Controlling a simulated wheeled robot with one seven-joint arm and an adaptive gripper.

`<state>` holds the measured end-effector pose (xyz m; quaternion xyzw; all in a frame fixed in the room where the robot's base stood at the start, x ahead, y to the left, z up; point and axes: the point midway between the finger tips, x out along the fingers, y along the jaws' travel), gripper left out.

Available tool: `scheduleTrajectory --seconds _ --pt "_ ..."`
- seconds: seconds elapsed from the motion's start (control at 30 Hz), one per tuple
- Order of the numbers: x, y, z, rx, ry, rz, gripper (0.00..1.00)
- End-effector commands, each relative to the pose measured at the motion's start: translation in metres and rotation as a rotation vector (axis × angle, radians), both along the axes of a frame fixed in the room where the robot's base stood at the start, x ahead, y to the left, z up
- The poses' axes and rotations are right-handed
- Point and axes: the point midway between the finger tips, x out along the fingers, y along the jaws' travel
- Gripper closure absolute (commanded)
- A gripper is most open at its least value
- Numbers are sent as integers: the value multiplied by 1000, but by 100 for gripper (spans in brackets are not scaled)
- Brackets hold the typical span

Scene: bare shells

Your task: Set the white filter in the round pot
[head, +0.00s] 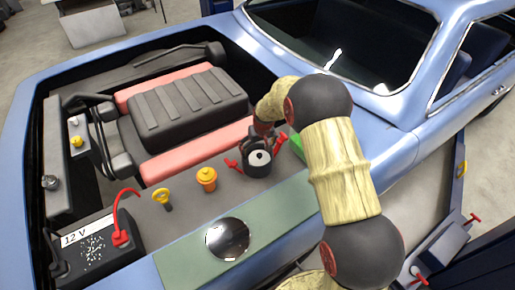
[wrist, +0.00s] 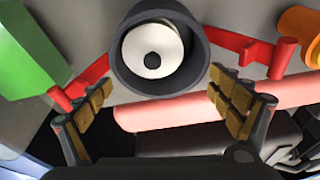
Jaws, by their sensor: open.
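The round pot (head: 257,170) is a dark, open-topped cylinder with red arms at its sides, standing on the grey ledge of the engine bay. The white filter (head: 260,157) is a pale disc inside the pot's mouth. In the wrist view the filter (wrist: 152,42) sits within the dark rim of the pot (wrist: 198,48), with a black knob at its centre. How deep it rests I cannot tell. My gripper (wrist: 161,88) is open, its fingers apart on either side just below the pot in the picture, with nothing between them. In the head view it is largely hidden.
A green block (head: 297,146) lies beside the pot, partly behind my arm. An orange cap (head: 207,178), a yellow ring handle (head: 162,197) and a 12 V battery (head: 95,248) are to the left. The ribbed black engine cover (head: 188,103) is behind. A shiny round bowl (head: 228,239) is in front.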

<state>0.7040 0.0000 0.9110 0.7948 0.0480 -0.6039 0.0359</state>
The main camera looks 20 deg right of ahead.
Motion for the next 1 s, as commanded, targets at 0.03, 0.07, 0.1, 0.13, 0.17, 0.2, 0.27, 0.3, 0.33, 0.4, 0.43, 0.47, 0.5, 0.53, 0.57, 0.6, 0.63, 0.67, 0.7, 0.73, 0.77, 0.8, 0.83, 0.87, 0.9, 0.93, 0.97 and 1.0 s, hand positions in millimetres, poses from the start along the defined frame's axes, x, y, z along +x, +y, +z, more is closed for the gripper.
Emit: scheduleTrajectory --seconds 0.03,0.07,0.1,0.13,0.17,0.2,0.27,0.3,0.33,0.4,0.43,0.47,0.5,0.53,0.57,0.6,0.63,0.67,0.7,0.73,0.77,0.8,0.83,0.87,0.9,0.93,0.97,1.0 --pt "0 0 0 0 0 0 7" --pt "0 0 0 0 0 0 7" --pt "0 0 0 0 0 0 7" --pt "0 0 0 0 0 0 7" --pt "0 0 0 0 0 0 7" --pt "0 0 1 0 0 0 7" --pt "0 0 4 0 0 0 7" --pt "0 0 7 0 0 0 7" --pt "0 0 10 0 0 0 7" --pt "0 0 20 0 -2 0 7" --pt "-2 0 25 0 -3 0 7" --pt "-3 -1 31 0 -3 0 7" --pt "-6 -1 39 0 -4 0 7" --pt "-7 -1 46 0 -4 0 7" --pt "-9 -1 52 0 -4 0 7" --pt "-12 -2 61 0 -4 0 7" --pt "-14 -2 67 0 -4 0 7" --pt "-15 -2 73 0 -4 0 7" --pt "-18 -2 81 -1 -3 0 7" --pt "-19 -3 87 -1 -3 0 7" --pt "-21 -3 92 -1 -3 0 7" --pt "-23 -3 98 0 -1 0 7" --pt "-25 -3 103 0 -1 0 7" --pt "-26 -3 108 0 -2 0 7" --pt "-27 -4 112 -1 -2 0 7" --pt "-28 -4 116 -1 -2 0 7" --pt "-29 -4 119 0 -1 0 7" --pt "-30 -4 122 0 -1 0 7"
